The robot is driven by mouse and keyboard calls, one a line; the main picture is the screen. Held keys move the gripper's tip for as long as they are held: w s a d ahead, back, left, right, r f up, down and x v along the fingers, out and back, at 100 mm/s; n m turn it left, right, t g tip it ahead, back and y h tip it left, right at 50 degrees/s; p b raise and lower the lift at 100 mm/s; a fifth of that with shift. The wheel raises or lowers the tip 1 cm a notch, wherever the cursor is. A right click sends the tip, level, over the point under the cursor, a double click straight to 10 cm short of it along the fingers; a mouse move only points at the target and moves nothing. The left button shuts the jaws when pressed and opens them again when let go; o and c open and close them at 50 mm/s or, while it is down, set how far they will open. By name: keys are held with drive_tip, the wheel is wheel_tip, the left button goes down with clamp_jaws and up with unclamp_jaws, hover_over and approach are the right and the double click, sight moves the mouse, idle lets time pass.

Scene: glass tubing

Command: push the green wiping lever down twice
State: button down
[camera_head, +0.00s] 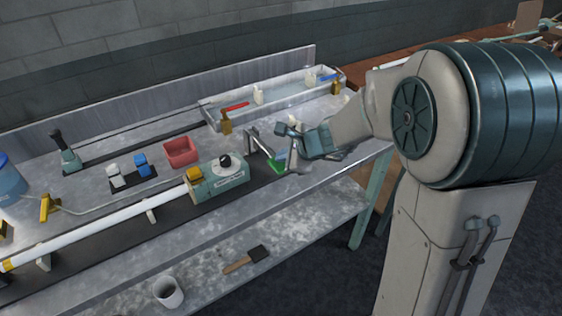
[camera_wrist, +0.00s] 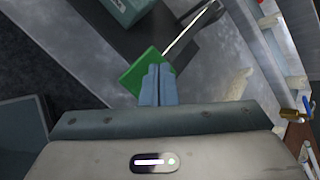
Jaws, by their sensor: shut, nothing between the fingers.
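The green wiping lever is a flat green paddle (camera_head: 277,165) on a thin metal rod, to the right of the teal machine (camera_head: 217,181). In the wrist view the green paddle (camera_wrist: 145,70) lies right at the fingertips, and its rod runs up to the right. My gripper (camera_head: 289,156) is shut and empty, with its fingers over the paddle's edge. In the wrist view the closed fingers (camera_wrist: 158,70) overlap the paddle and hide part of it. I cannot tell whether they touch it.
A long white tube (camera_head: 100,221) runs left from the machine. A red bin (camera_head: 181,152) and a water trough (camera_head: 275,97) stand behind on the metal bench. A brush (camera_head: 246,259) and a white cup (camera_head: 168,292) are on the lower shelf.

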drive_tip(key=shift+f+b, duration=1.9)
drive_tip(key=shift+b, duration=0.05)
idle(1.4)
idle(0.5)
drive_tip(key=shift+r+p, duration=2.35)
drive_tip(key=shift+r, duration=0.45)
wheel_tip(320, 180, up, 5)
drive_tip(key=p, duration=0.4)
